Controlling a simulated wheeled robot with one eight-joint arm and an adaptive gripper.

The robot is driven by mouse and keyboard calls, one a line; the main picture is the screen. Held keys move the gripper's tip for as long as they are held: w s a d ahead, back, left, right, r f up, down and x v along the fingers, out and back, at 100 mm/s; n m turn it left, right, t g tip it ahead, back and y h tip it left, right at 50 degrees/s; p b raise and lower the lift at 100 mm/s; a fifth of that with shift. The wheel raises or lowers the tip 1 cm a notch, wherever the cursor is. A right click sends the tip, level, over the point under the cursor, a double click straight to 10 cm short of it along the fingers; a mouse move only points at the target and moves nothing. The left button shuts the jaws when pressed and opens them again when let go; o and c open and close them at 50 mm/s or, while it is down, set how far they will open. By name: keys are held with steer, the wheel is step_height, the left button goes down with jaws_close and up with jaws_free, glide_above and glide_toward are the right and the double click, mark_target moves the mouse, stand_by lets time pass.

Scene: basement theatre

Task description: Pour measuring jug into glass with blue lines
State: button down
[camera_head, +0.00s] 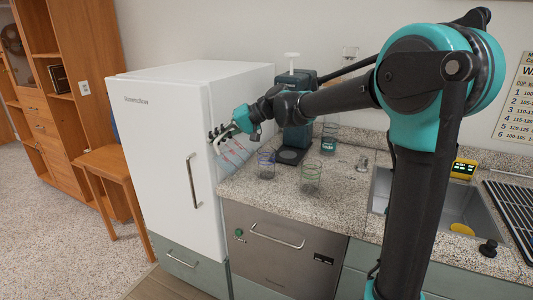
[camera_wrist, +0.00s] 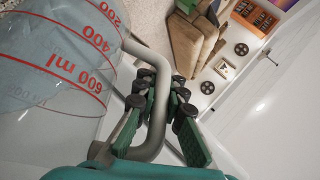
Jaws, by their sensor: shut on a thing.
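A clear measuring jug (camera_head: 236,152) with red markings hangs from my gripper (camera_head: 222,132) above the left end of the counter, close to the fridge side. In the wrist view the jug (camera_wrist: 62,62) fills the left side, with red lines and "600 ml", "400" and "200". My gripper (camera_wrist: 170,110) is shut on its grey handle (camera_wrist: 160,85).
Another clear glass (camera_head: 311,178) stands to the right, near the counter front. A dark green coffee machine (camera_head: 296,135) stands behind the glasses, with a small teal-marked container (camera_head: 329,140) beside it. A white fridge (camera_head: 165,150) rises on the left. A sink (camera_head: 420,205) lies right.

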mark_target(222, 149)
steer(key=shift+w+d+r+m+g+y+p, duration=0.15)
steer(key=shift+w+d+r+g+y, duration=0.15)
steer(key=shift+r, duration=0.3)
steer(key=shift+w+d+r+m+g+y+p, duration=0.15)
steer(key=shift+d+r+m+y, duration=0.15)
steer(key=shift+r, duration=0.3)
steer(key=shift+w+d+r+m+g+y+p, duration=0.1)
steer(key=shift+w+d+r+g+y, duration=0.1)
steer(key=shift+r+y, duration=0.3)
stand_by(3.4)
